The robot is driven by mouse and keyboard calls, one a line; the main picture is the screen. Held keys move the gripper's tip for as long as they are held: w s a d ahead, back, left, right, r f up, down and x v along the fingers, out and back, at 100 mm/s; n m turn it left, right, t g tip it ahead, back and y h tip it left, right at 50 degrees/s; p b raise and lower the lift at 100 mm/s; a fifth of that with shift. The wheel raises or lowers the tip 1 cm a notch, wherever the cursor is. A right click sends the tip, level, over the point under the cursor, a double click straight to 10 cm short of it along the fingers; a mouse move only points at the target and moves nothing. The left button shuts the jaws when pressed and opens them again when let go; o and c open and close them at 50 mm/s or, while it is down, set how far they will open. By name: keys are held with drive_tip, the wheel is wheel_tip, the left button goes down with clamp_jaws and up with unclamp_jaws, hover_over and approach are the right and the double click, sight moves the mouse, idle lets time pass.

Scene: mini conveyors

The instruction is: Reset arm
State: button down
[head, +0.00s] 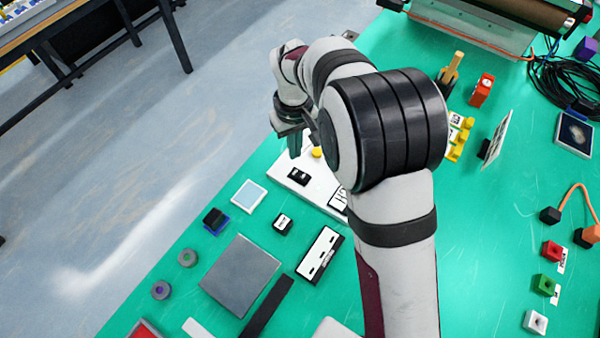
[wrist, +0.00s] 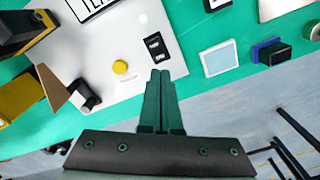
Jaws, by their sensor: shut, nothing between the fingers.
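In the wrist view the panel (wrist: 150,50) lies beyond the fingertips, with the yellow button (wrist: 120,67) to the left and the black switches (wrist: 156,46) close to the tips.
The green table (head: 485,215) holds a grey plate (head: 240,275), a white-and-black module (head: 320,254), a light-blue square (head: 249,196) and coloured blocks at right. A conveyor (head: 480,25) stands at the back. Black cables (head: 560,85) lie at upper right. Open floor (head: 120,170) is at left.

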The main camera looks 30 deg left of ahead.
drive_tip(key=s+d+r+m, duration=0.2)
drive_tip(key=d+r+m, duration=0.35)
drive_tip(key=d, duration=0.55)
drive_tip(key=s+d+r+m, duration=0.1)
drive_tip(key=d+r+m, duration=0.4)
drive_tip(key=d, duration=0.5)
drive_tip(key=s+d+r+m+y, duration=0.1)
drive_tip(key=s+d+m, duration=0.6)
drive_tip(key=s, duration=0.7)
drive_tip(key=d, duration=0.2)
drive_tip(key=shift+d+y, duration=0.4)
